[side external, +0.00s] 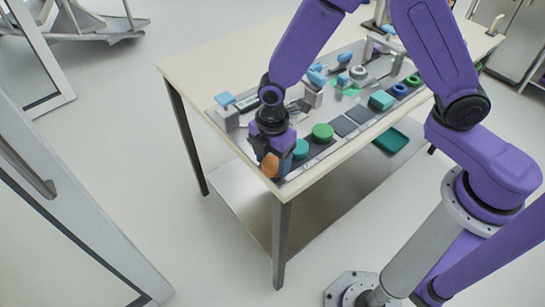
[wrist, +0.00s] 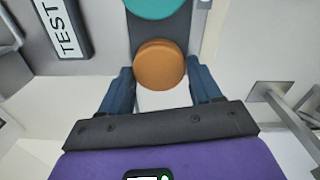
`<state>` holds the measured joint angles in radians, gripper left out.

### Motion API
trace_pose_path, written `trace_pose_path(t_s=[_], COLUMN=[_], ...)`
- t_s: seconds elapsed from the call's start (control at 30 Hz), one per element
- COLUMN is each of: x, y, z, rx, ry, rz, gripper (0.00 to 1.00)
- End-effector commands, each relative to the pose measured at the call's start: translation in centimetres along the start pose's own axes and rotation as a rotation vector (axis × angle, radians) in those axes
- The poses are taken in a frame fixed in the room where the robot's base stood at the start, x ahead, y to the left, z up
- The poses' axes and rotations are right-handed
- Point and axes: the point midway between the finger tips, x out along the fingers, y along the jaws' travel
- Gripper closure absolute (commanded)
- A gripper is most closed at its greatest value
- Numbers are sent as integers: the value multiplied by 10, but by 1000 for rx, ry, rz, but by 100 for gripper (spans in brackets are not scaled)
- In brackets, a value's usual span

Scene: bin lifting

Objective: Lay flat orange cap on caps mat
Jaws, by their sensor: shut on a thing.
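The orange cap (side external: 271,165) is at the near left corner of the table in the side external view. In the wrist view, the orange cap (wrist: 160,63) shows its round face and a thin rim between both fingers. My gripper (wrist: 161,78) is shut on it. In the side view my gripper (side external: 274,158) hides part of the cap, and I cannot tell whether it touches the surface below. A dark grey strip (wrist: 143,30), which may be the caps mat, runs beyond the cap. A teal cap (side external: 301,148) is beside it; this teal cap (wrist: 160,7) is cut off in the wrist view.
A green cap (side external: 323,132), dark square pads (side external: 344,126), a teal block (side external: 381,100) and blue rings (side external: 399,89) continue along the row. A TEST label (wrist: 66,28) lies left in the wrist view. Several fixtures stand behind the row. The table's front edge is close.

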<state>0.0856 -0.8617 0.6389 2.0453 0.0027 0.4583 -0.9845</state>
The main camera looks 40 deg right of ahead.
Motion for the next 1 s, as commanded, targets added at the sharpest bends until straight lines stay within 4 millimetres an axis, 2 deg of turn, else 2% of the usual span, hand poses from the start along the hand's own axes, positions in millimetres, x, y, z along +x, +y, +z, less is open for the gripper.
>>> trace_pose_path(t_s=[0.03, 0.1, 0.37, 0.53, 0.67, 1.0], x=[0, 0, 0, -9, -27, -92], y=[0, 0, 0, 0, 1, 1], z=[0, 0, 0, 0, -1, -1], rx=[0, 0, 0, 0, 0, 0], ry=[0, 0, 0, 1, 3, 3], rz=[0, 0, 0, 1, 4, 5], gripper=[27, 11, 11, 11, 11, 11])
